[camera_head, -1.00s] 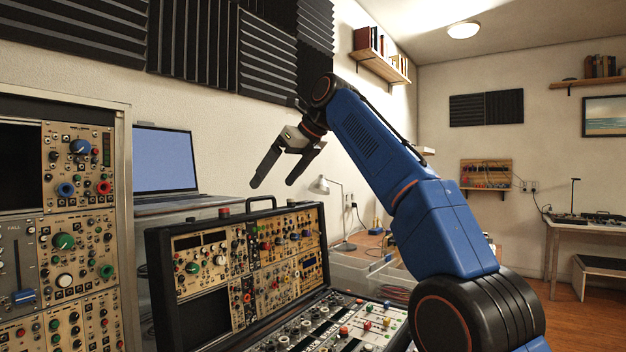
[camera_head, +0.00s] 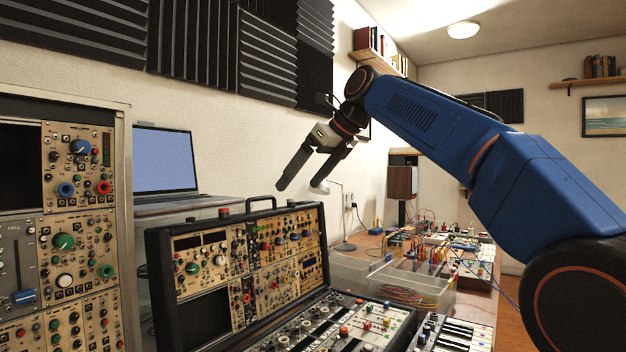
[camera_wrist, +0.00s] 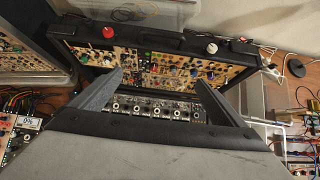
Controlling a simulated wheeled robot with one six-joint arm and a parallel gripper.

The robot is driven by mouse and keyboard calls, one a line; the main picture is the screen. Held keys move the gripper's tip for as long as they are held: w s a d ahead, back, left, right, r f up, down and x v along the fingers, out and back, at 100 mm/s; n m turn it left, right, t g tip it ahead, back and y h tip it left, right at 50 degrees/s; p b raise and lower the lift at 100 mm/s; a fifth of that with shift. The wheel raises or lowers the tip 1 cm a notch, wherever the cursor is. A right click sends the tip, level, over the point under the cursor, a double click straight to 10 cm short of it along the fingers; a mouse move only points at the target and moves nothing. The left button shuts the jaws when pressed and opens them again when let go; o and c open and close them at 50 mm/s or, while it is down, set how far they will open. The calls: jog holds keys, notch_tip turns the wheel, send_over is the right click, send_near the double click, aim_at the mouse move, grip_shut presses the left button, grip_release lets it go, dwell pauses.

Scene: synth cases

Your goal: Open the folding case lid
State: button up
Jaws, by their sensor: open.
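The folding case (camera_head: 157,270) stands in the lower middle of the head view. Its lid (camera_head: 325,262) is raised and shows modules with knobs and jacks on its inner face. A handle sits on its top edge. The base (camera_head: 335,325) spreads out in front with rows of knobs. My gripper (camera_head: 298,190) is open and empty, above the lid's right part and apart from it. In the wrist view the case's lid (camera_wrist: 215,47) lies beyond my two spread fingers (camera_wrist: 160,98), and part of the base panel shows between them.
A tall module rack (camera_head: 125,230) stands at the left. A laptop (camera_head: 165,160) sits behind the case. A clear bin (camera_head: 365,275) with cables, a keyboard (camera_head: 455,335) and several patched boards lie to the right. A desk lamp (camera_head: 346,215) stands behind.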

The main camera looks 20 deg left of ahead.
jog(key=shift+s+d, duration=0.25)
jog(key=shift+d, duration=0.35)
jog(key=shift+s+d, duration=0.2)
jog(key=shift+d, duration=0.4)
jog(key=shift+d, duration=0.1)
jog(key=s+d+f+n+t+h, duration=0.1)
jog(key=s+d+f+n, duration=0.3)
jog(key=d, duration=0.6)
jog(key=s+d+f+n+h, duration=0.2)
jog(key=d+f+n, duration=0.1)
jog(key=d+f, duration=0.55)
jog(key=s+d+f+n+t+h, duration=0.1)
jog(key=s+d+f+n, duration=0.25)
jog(key=d, duration=0.75)
jog(key=s+d+f+n+h, duration=0.1)
jog(key=s+d+f+n, duration=0.2)
jog(key=s+d+f, duration=0.3)
jog(key=s+d+f+n+h, duration=0.1)
jog(key=s+d+f+n, duration=0.3)
jog(key=s+f, duration=0.5)
jog(key=s+d+f+n+h, duration=0.2)
jog(key=s+d+f+n, duration=0.2)
jog(key=s+d+f, duration=0.4)
notch_tip(320, 180, down, 8)
jog(key=shift+s+d+r, duration=0.25)
jog(key=shift+s+d, duration=0.05)
jog(key=shift+d, duration=0.2)
jog(key=shift+n, duration=0.25)
jog(key=shift+c, duration=0.4)
